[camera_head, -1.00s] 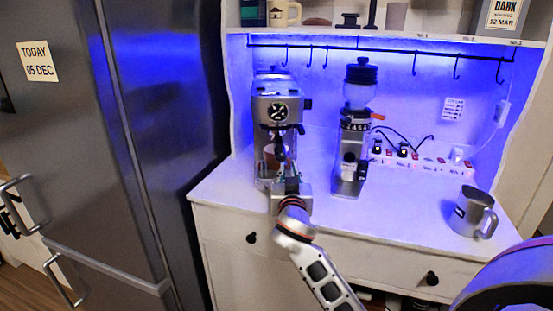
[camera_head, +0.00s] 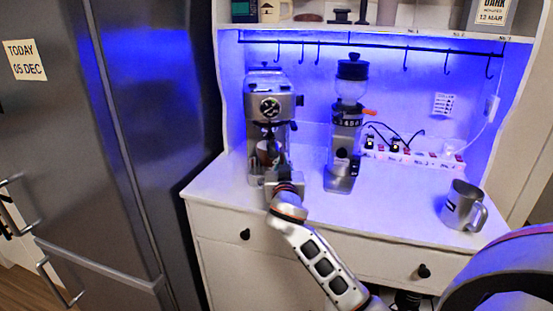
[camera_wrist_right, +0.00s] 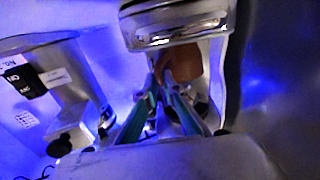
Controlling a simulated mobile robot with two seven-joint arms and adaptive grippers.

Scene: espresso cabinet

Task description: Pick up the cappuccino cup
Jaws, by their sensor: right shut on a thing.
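The cappuccino cup is a small brown cup (camera_head: 264,151) in the bay of the silver espresso machine (camera_head: 268,108), below its brew head. In the right wrist view the cup (camera_wrist_right: 184,62) shows under the machine's metal head (camera_wrist_right: 175,22), partly hidden by it and by the fingers. My right gripper (camera_head: 273,157) reaches into the machine from the front. Its teal-edged fingers (camera_wrist_right: 163,76) are closed in on the cup and hold it. Whether the cup's base touches the drip tray is hidden. My left gripper is out of view.
A coffee grinder (camera_head: 345,130) stands right of the machine, and a steel milk jug (camera_head: 464,206) stands at the counter's right. A power strip (camera_head: 410,155) with cables lies behind. Hooks hang from a rail (camera_head: 380,46) under the shelf. The counter front right of my arm is clear.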

